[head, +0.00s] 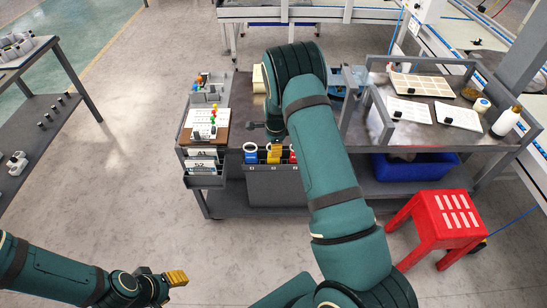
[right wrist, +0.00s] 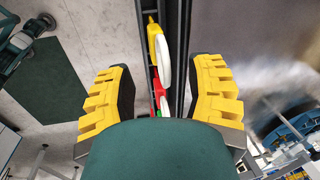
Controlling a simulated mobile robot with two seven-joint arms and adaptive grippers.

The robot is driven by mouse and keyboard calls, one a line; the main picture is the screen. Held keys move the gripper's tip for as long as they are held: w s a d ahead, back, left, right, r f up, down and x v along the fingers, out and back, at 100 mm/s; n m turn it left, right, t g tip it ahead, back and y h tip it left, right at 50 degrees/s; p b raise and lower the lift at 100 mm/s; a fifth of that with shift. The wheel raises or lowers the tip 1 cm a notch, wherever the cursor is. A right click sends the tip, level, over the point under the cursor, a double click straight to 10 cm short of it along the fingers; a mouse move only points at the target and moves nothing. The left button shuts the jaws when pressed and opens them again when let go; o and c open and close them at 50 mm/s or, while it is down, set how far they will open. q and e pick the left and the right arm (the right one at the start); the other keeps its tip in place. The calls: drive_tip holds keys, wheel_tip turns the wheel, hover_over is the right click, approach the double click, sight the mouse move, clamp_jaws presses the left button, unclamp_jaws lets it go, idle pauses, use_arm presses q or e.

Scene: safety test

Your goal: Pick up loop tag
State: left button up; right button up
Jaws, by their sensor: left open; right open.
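The right wrist view shows a yellow piece (right wrist: 154,32), a white loop (right wrist: 164,60) and a red piece (right wrist: 160,94) in a narrow dark slot. My right gripper (right wrist: 161,78) is open, its yellow fingers on either side of the slot, with nothing held. My left gripper (head: 175,278) is open and empty, low at the left, far from the holder.
The cart top holds a board with small coloured parts (head: 208,118). A side table at the right carries trays (head: 422,85) and a white bottle (head: 506,121), with a blue bin (head: 416,166) below. A red stool (head: 438,222) stands in front. Floor at left centre is clear.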

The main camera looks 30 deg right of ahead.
sight(270, 160)
drive_tip(key=f, duration=0.3)
drive_tip(key=f+b, duration=0.1)
drive_tip(key=shift+w+d+f, duration=0.15)
drive_tip(key=shift+d+f, duration=0.15)
drive_tip(key=shift+d, duration=0.05)
drive_tip(key=shift+c, duration=0.3)
clamp_jaws()
